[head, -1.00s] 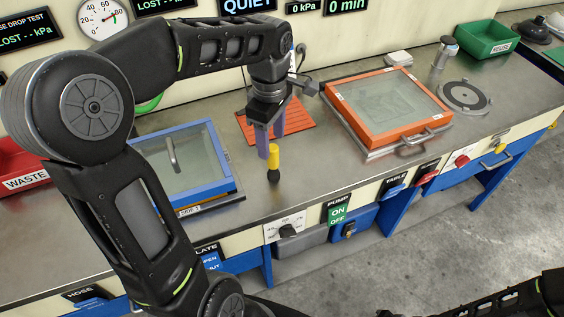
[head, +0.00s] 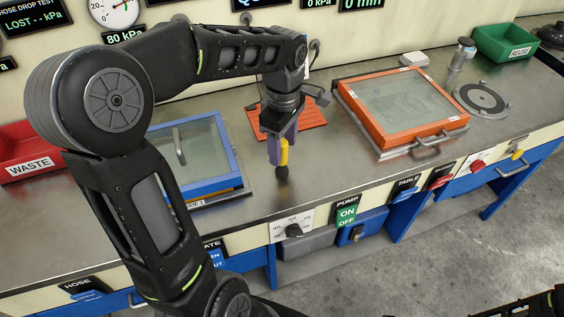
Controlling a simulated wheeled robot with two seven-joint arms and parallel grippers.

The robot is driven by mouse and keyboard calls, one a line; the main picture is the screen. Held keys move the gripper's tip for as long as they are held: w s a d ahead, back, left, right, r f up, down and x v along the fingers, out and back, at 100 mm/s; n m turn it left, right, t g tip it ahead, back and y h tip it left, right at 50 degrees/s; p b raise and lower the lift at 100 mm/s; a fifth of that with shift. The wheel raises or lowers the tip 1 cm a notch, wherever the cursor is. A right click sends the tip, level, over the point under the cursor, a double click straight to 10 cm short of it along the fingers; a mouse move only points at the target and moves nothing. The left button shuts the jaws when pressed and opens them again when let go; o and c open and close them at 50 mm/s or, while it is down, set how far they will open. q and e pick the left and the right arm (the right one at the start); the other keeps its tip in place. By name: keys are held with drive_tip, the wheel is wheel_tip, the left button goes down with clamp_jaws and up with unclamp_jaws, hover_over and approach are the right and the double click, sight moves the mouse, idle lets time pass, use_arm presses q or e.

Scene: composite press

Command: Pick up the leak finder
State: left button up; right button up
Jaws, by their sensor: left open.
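The leak finder (head: 283,155) is a small upright tool with a yellow upper part and a black rounded lower end. It stands on the metal bench near the front edge, right of the blue frame. My left gripper (head: 280,148) points down from above with its purple-grey fingers at the yellow part. The fingers are open and overlap the tool in the picture; whether they touch it is hard to see. My right gripper is out of the picture.
A blue glazed frame (head: 228,184) lies left of the tool, and an orange glazed frame (head: 452,122) lies right. An orange-red mat (head: 308,115) is behind. A red WASTE bin (head: 28,165) is far left, a green REUSE bin (head: 505,43) far right. Bench between the frames is mostly clear.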

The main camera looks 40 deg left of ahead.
sight(282, 163)
use_arm(q)
drive_tip(key=shift+f, duration=0.45)
drive_tip(key=shift+f, duration=0.1)
wheel_tip(282, 163, down, 5)
drive_tip(key=shift+s+p, duration=0.1)
drive_tip(key=shift+p, duration=0.4)
drive_tip(key=shift+c, duration=0.4)
clamp_jaws()
idle(0.3)
